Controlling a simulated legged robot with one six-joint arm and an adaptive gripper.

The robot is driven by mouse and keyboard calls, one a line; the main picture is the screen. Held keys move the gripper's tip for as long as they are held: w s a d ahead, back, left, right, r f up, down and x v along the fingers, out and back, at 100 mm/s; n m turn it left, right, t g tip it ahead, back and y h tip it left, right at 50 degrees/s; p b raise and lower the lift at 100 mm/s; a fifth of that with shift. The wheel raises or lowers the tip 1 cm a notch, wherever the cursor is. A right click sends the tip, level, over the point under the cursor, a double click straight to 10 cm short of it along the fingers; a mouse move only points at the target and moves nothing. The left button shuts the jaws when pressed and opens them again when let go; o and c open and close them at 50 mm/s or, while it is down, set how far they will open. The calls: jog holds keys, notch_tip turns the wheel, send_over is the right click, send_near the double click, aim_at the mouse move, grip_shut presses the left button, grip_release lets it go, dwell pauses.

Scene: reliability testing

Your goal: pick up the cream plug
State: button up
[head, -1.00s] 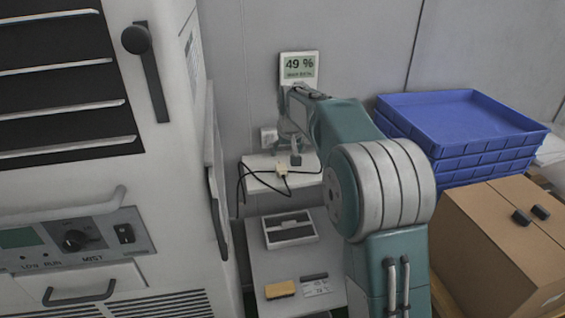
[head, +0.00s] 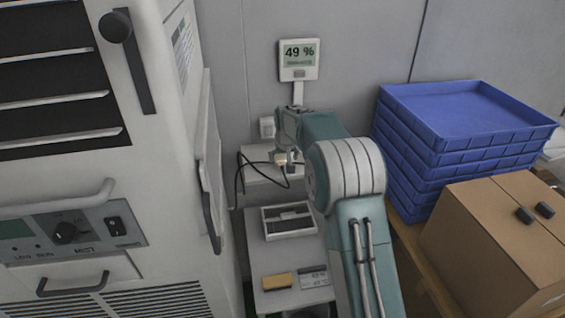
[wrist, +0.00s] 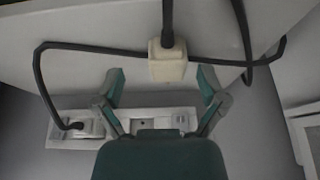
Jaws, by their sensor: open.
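The cream plug (head: 281,157) lies on the small white shelf (head: 262,177), with a black cable attached. In the wrist view the cream plug (wrist: 168,64) sits near the shelf edge, its cable running up the picture. My gripper (wrist: 161,80) is open, its two fingers apart to the left and right of the plug's near end. The plug is mostly just beyond the fingertips, and I cannot tell the height gap. In the head view my gripper (head: 289,160) is small, beside the plug and partly covering it.
A white socket strip (wrist: 150,114) shows behind my gripper, with a black cable plugged in at its left. A white machine (head: 170,110) stands close on the left. Blue trays (head: 455,135) and a cardboard box (head: 490,235) stand on the right. A lower shelf (head: 262,225) holds small items.

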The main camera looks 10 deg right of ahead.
jog(key=shift+w+a+f, duration=0.15)
jog(key=shift+f, duration=0.25)
jog(key=shift+w+a+f, duration=0.1)
jog(key=shift+w+f, duration=0.05)
jog(key=shift+f, duration=0.2)
jog(key=shift+w+a+f, duration=0.15)
jog(key=shift+a+f, duration=0.1)
jog(key=shift+a, duration=0.15)
jog(key=shift+d, duration=0.45)
jog(key=c, duration=1.2)
jog(key=shift+c, duration=0.2)
jog(key=shift+a, duration=0.2)
